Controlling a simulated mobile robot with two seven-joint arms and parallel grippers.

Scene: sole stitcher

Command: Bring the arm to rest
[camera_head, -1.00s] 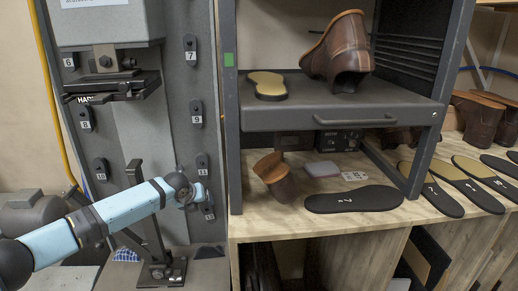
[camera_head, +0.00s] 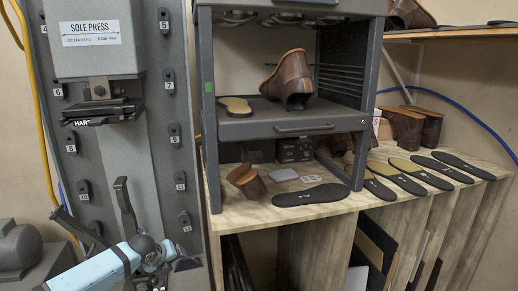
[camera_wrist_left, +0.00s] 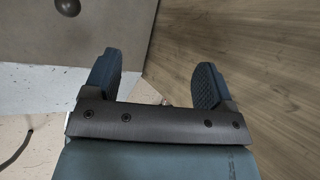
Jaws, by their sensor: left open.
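My left arm, with a light blue link (camera_head: 105,270), comes in at the bottom left of the head view, in front of the foot of the grey sole press (camera_head: 125,150). Its dark wrist end is low beside the press column, and the gripper is small and partly hidden there. In the left wrist view, my left gripper (camera_wrist_left: 160,75) is open, its two dark padded fingers wide apart. Nothing is between them; wooden floor and a pale, speckled floor show beyond. My right gripper is not in view.
A dark rack (camera_head: 290,128) holds a brown boot (camera_head: 288,80) and an insole (camera_head: 235,106). A grey motor housing (camera_head: 20,245) stands at far left.

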